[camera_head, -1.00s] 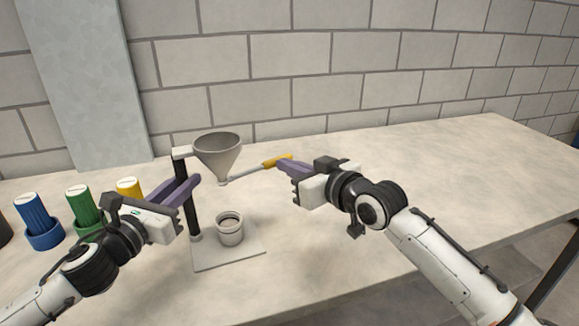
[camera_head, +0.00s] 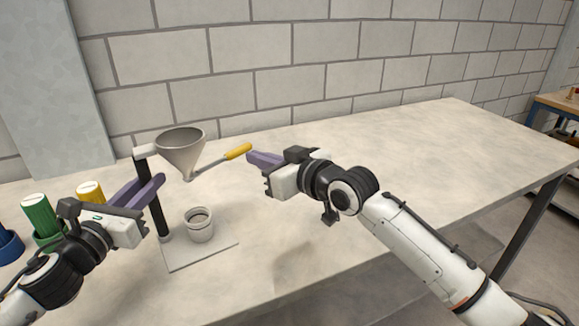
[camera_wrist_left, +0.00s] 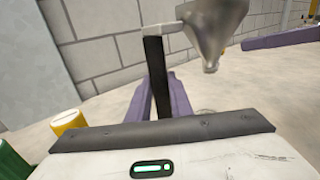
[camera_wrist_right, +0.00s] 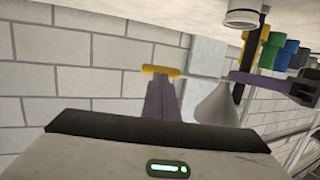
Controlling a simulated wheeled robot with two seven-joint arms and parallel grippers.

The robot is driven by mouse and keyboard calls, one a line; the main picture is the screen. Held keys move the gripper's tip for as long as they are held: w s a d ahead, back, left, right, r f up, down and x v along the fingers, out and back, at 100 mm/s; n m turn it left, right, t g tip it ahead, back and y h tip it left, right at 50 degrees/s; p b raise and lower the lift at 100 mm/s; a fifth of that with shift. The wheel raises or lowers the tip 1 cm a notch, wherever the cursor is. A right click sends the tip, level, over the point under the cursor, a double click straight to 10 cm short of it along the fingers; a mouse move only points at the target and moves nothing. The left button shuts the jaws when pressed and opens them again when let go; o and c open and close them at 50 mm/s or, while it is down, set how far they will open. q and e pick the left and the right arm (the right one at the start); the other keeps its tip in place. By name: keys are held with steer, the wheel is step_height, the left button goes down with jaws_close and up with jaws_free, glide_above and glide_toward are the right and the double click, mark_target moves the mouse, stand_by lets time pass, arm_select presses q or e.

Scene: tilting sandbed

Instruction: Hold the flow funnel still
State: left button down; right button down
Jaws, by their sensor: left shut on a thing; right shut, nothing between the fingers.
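A grey metal funnel (camera_head: 181,150) sits on a stand with a black post (camera_head: 157,205) and a flat base plate (camera_head: 205,252). A lever with a yellow handle (camera_head: 239,151) sticks out to the right from its spout. A pale cup (camera_head: 199,225) stands on the base plate below. My left gripper (camera_head: 150,187) is shut on the black post, its purple fingers on either side of it; the left wrist view shows the post (camera_wrist_left: 157,75) between them. My right gripper (camera_head: 252,157) is shut and empty, its tips close to the handle's end. I cannot tell whether they touch.
Green (camera_head: 40,215) and yellow (camera_head: 90,192) knobbed cylinders stand at the left, near my left arm, with a blue holder (camera_head: 8,247) at the edge. A block wall rises behind the table (camera_head: 420,150). The table's right side is clear.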

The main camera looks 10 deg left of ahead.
steer(key=v, duration=1)
steer(key=shift+d, duration=0.55)
steer(key=shift+r, duration=0.15)
arm_select(q)
steer(key=c, duration=1.5)
jaws_free()
steer(key=shift+s, duration=0.1)
